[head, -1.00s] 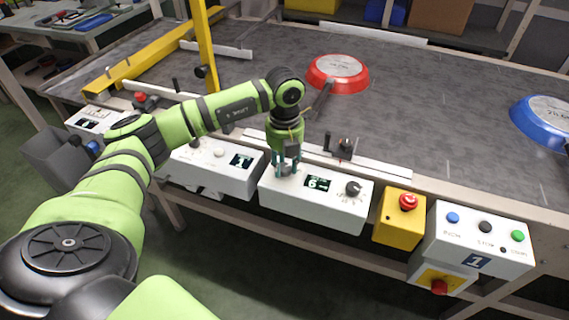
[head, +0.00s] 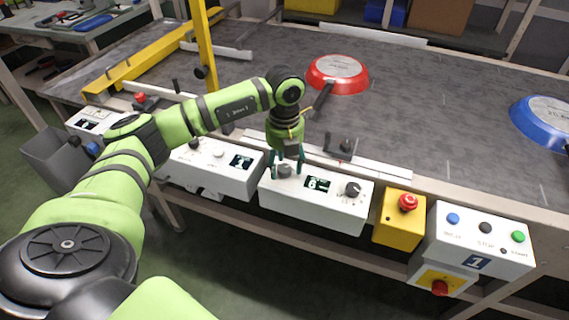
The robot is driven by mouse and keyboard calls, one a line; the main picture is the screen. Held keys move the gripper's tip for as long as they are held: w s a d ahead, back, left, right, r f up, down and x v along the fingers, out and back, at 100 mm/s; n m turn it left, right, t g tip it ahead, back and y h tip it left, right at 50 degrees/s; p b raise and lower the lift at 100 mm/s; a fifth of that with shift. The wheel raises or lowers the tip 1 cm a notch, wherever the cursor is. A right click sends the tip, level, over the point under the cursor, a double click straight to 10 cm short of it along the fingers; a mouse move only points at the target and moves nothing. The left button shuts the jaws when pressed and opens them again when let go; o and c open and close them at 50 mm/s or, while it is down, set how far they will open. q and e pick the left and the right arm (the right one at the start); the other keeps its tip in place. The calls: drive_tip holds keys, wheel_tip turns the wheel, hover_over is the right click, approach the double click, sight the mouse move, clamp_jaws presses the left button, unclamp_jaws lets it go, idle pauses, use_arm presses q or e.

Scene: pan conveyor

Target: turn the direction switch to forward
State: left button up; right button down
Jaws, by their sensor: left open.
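My left gripper (head: 286,163) is open and points down over the left end of the white control box (head: 315,206). Its fingers stand on either side of a dark knob (head: 284,171), which is partly hidden by them. I cannot tell whether they touch it or which way it points. The box also has a small display (head: 317,184) and a second dark knob (head: 353,189) on its right. My right gripper is not in view.
A red pan (head: 338,75) and a blue pan (head: 543,122) lie upside down on the grey conveyor (head: 430,120). A yellow emergency-stop box (head: 399,231) and a white button box (head: 478,240) stand to the right. Another white box (head: 208,170) is to the left.

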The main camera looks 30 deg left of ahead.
sight(284, 168)
use_arm(q)
wheel_tip(284, 168, up, 12)
drive_tip(key=shift+f, duration=0.25)
drive_tip(key=shift+f, duration=0.1)
idle(0.5)
